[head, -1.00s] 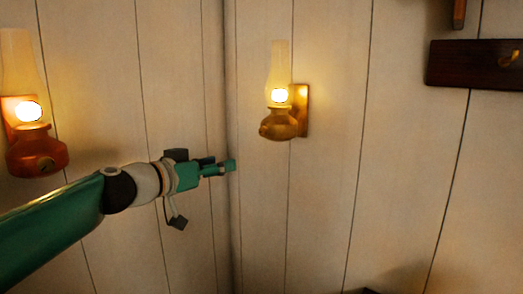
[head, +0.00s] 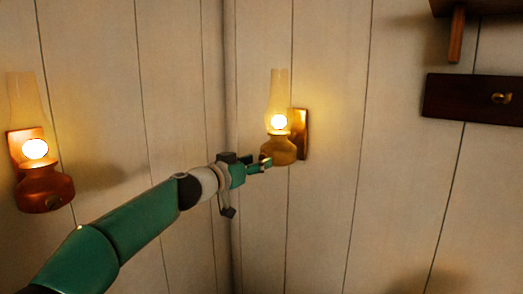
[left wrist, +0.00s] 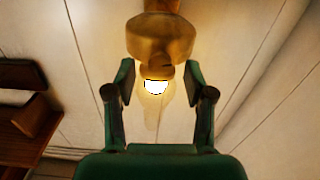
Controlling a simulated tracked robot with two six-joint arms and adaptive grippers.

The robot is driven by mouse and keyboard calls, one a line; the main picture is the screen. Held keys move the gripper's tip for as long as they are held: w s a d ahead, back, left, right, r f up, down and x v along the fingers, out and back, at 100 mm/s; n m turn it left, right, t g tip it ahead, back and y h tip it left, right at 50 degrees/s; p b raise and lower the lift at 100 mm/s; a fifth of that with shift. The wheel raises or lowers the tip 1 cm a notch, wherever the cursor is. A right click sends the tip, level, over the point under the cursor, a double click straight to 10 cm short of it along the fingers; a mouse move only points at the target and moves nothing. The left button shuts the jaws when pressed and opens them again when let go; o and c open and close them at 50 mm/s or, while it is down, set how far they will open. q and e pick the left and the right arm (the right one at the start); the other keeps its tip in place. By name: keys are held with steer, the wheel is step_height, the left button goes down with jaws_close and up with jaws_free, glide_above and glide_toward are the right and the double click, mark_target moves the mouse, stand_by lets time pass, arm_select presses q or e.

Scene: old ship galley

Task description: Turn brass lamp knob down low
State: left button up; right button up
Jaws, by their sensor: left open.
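The brass lamp (head: 284,150) with a glowing glass chimney hangs on the wall right of the corner, on a wooden back plate. My left gripper (head: 265,163) is open at the lower left of its brass body, overlapping it in the head view. In the left wrist view the brass lamp (left wrist: 160,35) appears upside down, its bright flame showing between the spread fingers of the left gripper (left wrist: 161,77). Nothing is held. I cannot make out the knob clearly, nor whether a finger touches the lamp. My right gripper is not in view.
A second, copper-coloured lamp (head: 43,188) is lit on the left wall, above and left of my arm. A dark wooden rail with a brass peg (head: 470,98) is on the right wall. The wall below the brass lamp is clear.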

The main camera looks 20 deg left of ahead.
arm_select(q)
steer(key=shift+p+x, duration=0.4)
steer(key=shift+x, duration=0.7)
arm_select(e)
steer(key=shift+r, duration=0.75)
